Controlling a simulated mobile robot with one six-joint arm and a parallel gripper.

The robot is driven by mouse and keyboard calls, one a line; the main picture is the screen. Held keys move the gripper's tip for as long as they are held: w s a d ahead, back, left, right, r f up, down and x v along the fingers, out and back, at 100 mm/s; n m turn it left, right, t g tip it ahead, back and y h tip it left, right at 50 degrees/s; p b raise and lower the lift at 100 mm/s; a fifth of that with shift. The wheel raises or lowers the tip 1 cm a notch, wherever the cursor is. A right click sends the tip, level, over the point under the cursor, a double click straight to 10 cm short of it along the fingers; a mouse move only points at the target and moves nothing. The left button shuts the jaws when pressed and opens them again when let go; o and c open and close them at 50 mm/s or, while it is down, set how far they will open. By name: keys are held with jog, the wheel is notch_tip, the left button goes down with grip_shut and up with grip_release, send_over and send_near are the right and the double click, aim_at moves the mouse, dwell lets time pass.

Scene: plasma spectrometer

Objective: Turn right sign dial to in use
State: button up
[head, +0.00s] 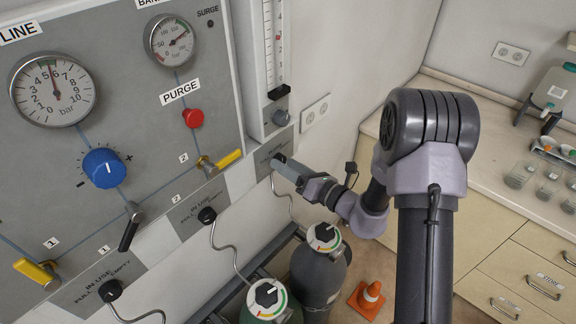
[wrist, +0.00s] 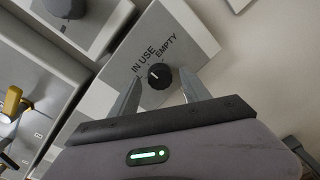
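The right sign plate (head: 264,156) is grey and fixed low on the wall, partly hidden behind my gripper (head: 281,163) in the head view. In the wrist view the plate (wrist: 196,36) shows the words IN USE and EMPTY. Its black round dial (wrist: 160,78) carries a small white mark near the upper left of its face; its exact setting is hard to tell. My gripper (wrist: 162,75) is open, with one finger on each side of the dial. I see gaps between fingers and dial. The dial is hidden in the head view.
Two other sign plates with black dials, the middle one (head: 207,215) and the left one (head: 111,290), lie to the left. Gas cylinders (head: 318,270) stand below, beside an orange cone (head: 368,296). A yellow-handled valve (head: 219,162) sits left of my gripper. A counter with glassware is right.

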jog(key=f+v, duration=0.1)
jog(key=v, duration=1.6)
jog(key=shift+s+r, duration=0.2)
jog(key=shift+r, duration=0.25)
jog(key=shift+d, duration=0.1)
